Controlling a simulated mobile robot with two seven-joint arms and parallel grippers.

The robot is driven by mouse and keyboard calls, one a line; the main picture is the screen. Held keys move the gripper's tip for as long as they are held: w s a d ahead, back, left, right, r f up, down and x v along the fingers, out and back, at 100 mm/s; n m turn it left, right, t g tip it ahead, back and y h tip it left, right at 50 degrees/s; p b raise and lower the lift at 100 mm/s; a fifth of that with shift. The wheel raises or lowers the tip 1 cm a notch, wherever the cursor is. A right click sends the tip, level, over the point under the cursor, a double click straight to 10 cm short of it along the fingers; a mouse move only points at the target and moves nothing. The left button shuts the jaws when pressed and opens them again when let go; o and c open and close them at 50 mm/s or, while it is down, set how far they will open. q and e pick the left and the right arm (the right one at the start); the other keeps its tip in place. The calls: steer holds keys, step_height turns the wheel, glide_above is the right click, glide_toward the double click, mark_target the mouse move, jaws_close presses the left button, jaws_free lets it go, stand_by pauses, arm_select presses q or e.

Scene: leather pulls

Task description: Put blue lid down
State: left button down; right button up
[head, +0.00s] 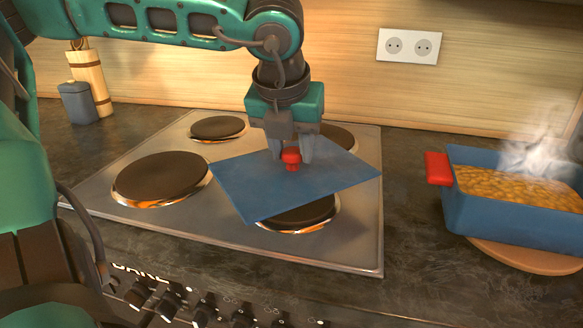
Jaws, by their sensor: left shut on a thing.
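The blue lid (247,187) is a flat rectangular plate with a red knob (291,160) in its middle. My left gripper (291,153) points down from above and is shut on the red knob. The lid lies over the right part of the cooktop (345,245) and covers parts of two burners there. I cannot tell whether it touches the cooktop or hangs just above it. My right gripper is not in view.
A blue pot (510,215) with a red handle, steaming and full of food, stands on a round wooden board (530,257) at right. Burners glow orange underneath, including the front left one (162,177). A grey container (78,103) stands at back left. The counter between cooktop and pot is clear.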

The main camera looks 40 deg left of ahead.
mark_target(290, 156)
arm_select(q)
step_height(290, 156, down, 4)
steer(key=shift+r, duration=0.2)
steer(key=shift+b, duration=0.35)
steer(key=shift+f, duration=0.15)
steer(key=c, duration=0.7)
jaws_free()
